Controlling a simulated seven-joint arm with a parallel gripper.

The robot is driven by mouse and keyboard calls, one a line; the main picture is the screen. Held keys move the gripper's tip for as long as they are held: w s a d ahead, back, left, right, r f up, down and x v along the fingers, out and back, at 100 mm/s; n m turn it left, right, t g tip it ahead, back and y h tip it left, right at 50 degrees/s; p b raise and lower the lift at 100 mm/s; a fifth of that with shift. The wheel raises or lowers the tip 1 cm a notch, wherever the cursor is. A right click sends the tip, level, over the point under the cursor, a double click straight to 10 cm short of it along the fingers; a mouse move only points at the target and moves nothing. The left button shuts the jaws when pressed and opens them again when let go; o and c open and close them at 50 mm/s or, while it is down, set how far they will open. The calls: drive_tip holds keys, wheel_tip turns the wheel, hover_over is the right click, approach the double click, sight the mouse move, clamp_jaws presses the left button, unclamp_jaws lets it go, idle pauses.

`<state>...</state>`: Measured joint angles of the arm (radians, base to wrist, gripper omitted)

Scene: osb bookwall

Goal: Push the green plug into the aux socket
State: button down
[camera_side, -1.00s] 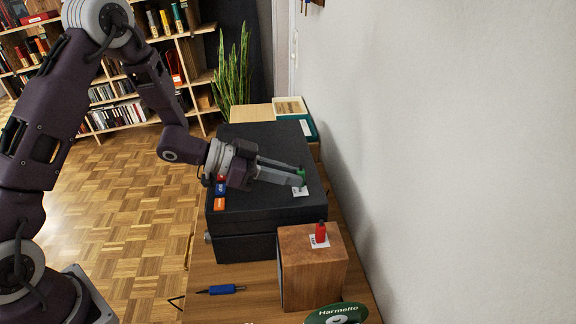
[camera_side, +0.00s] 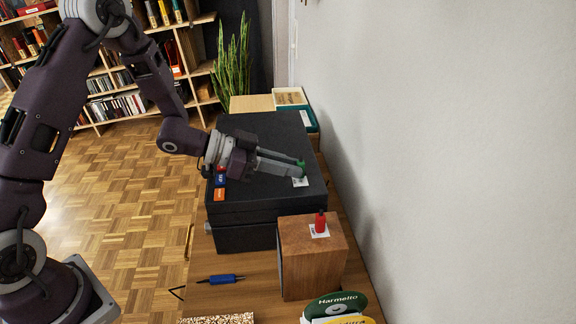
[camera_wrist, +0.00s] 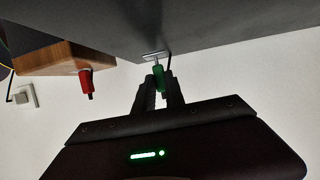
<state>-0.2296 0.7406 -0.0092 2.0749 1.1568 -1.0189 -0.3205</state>
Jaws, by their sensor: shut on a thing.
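The green plug (camera_side: 301,163) is at the tips of my gripper (camera_side: 296,170), over the back right part of the black box (camera_side: 250,150). In the wrist view the green plug (camera_wrist: 158,78) is held at the fingertips (camera_wrist: 160,90), which are closed on it. A thin pale tip of the plug points at a white label plate (camera_wrist: 153,56) on the dark surface. The same white label (camera_side: 300,182) shows just below the plug in the side view. The aux socket's opening is too small to make out. I cannot tell whether the tip has entered it.
A red plug (camera_side: 320,222) stands upright on a white label on the wooden box (camera_side: 313,262) in front. A blue pen-like tool (camera_side: 221,279) lies on the wooden top. The wall is close on the right.

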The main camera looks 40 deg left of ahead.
drive_tip(key=shift+f, duration=0.55)
idle(1.1)
drive_tip(key=c, duration=1.3)
unclamp_jaws()
drive_tip(key=shift+a, duration=0.1)
